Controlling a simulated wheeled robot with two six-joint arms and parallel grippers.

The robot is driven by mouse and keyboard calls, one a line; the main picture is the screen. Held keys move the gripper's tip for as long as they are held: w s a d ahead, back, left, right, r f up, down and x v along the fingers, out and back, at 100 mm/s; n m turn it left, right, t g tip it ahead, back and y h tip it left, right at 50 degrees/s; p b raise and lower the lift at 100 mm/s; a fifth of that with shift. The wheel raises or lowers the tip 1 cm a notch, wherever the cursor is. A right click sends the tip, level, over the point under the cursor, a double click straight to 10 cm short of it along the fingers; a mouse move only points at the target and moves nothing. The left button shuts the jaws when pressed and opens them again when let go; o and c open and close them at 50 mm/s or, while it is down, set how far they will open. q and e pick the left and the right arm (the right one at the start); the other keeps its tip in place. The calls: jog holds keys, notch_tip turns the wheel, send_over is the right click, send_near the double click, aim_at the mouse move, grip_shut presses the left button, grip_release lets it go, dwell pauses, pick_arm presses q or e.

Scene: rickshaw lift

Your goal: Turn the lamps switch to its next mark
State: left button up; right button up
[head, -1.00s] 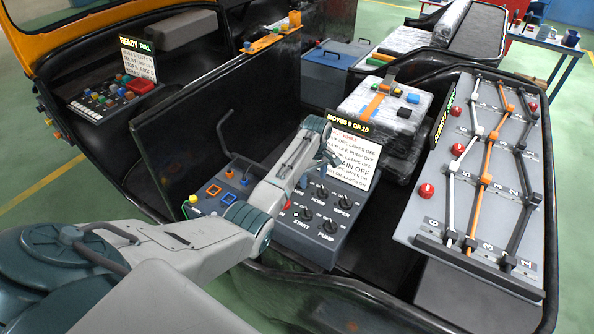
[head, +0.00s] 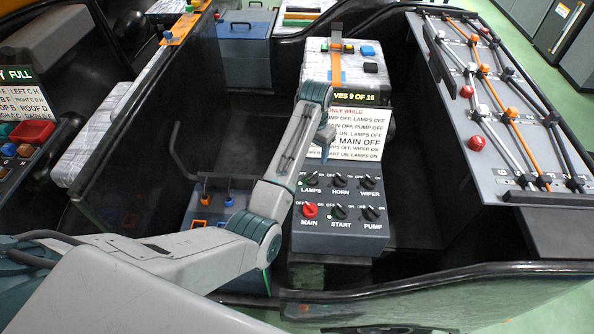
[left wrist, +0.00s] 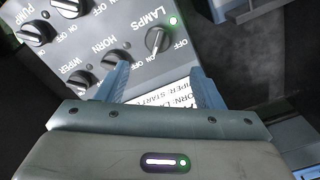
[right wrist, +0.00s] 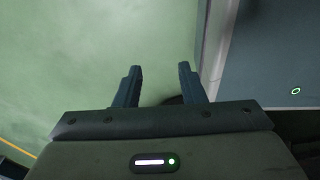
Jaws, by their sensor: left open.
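The lamps switch (head: 311,180) is a dark knob at the top left of the grey switch panel (head: 335,243). In the left wrist view the lamps switch (left wrist: 158,41) has a pale pointer and a lit green light beside it. My left gripper (head: 325,145) is above the panel's far edge, in front of the printed card. In the left wrist view its fingers (left wrist: 160,76) are apart and empty, with the lamps switch beyond the gap, not touched. My right gripper (right wrist: 158,68) is open and empty over green floor; it is outside the head view.
Horn (head: 340,181), wiper (head: 368,182), start (head: 340,212), pump (head: 371,213) and red main (head: 310,210) knobs sit close around. A printed card (head: 358,131) stands behind the panel. A sloped lever board (head: 500,150) is at right.

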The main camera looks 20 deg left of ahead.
pick_arm(q)
jog(key=p, duration=0.1)
send_over(312, 175)
notch_tip(312, 175, down, 5)
jog(key=shift+d, duration=0.15)
notch_tip(312, 175, down, 5)
jog(key=shift+w+p, duration=0.1)
jog(key=shift+p, duration=0.2)
jog(key=shift+f, duration=0.35)
jog(key=c, duration=1)
pick_arm(e)
jog(key=shift+d+r, duration=0.3)
jog(key=shift+r, duration=0.5)
